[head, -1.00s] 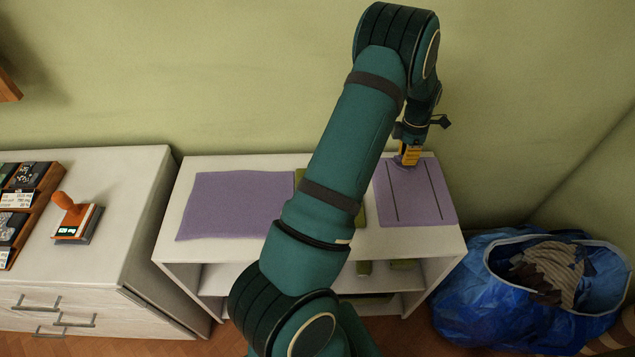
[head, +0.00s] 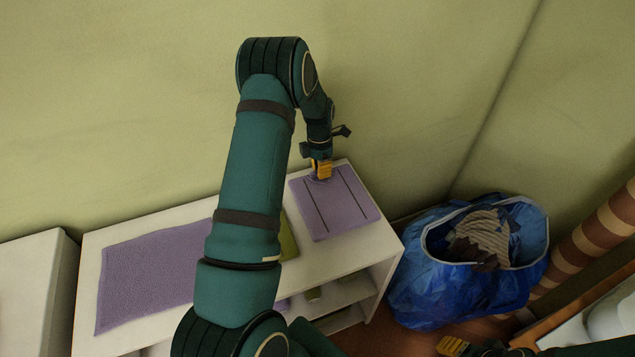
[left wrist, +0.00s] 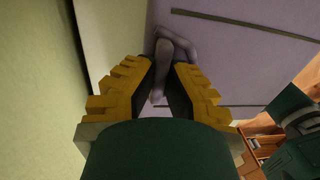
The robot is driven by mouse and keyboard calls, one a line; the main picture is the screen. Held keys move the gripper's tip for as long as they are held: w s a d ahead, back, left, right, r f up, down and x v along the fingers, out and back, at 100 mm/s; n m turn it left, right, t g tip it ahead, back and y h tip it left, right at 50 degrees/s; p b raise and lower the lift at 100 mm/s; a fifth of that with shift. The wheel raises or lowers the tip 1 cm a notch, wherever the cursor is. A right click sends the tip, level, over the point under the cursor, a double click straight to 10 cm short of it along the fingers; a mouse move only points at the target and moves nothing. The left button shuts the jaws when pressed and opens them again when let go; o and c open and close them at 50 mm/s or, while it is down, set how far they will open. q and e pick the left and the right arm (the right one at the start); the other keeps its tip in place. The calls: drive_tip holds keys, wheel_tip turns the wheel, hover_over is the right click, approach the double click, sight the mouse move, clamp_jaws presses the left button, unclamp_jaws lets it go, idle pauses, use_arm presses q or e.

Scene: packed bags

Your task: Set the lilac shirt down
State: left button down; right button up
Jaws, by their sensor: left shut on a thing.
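The lilac shirt (head: 338,208) is a flat rectangle with two dark lines, lying on the right end of the white shelf unit's top. My left gripper (head: 321,175) points down at its far edge. In the left wrist view, the yellow fingers are shut on a raised, bunched fold of lilac cloth (left wrist: 184,45), with flat lilac cloth around it. I cannot tell how much is lifted. My right gripper (head: 470,348) is partly in view at the bottom edge; its jaws are unclear.
A larger lilac cloth (head: 150,270) lies on the white shelf unit (head: 345,258), left of my arm. A green item (head: 288,240) is partly hidden behind my arm. A blue bag (head: 440,290) holding striped cloth (head: 482,235) stands right of the unit. The wall is close behind.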

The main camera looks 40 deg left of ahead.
use_arm(q)
wheel_tip(320, 180, down, 5)
drive_tip(key=shift+r+b, duration=0.2)
drive_tip(key=shift+b, duration=0.15)
drive_tip(key=c, duration=1.1)
unclamp_jaws()
drive_tip(key=shift+c, duration=0.2)
drive_tip(key=shift+r, duration=0.1)
drive_tip(key=r, duration=0.4)
drive_tip(key=r+p, duration=0.1)
drive_tip(key=r, duration=0.3)
drive_tip(key=a+r+p, duration=0.1)
drive_tip(key=r, duration=0.3)
drive_tip(key=shift+w+a, duration=0.1)
drive_tip(key=shift+w, duration=0.2)
drive_tip(key=shift+f, duration=0.1)
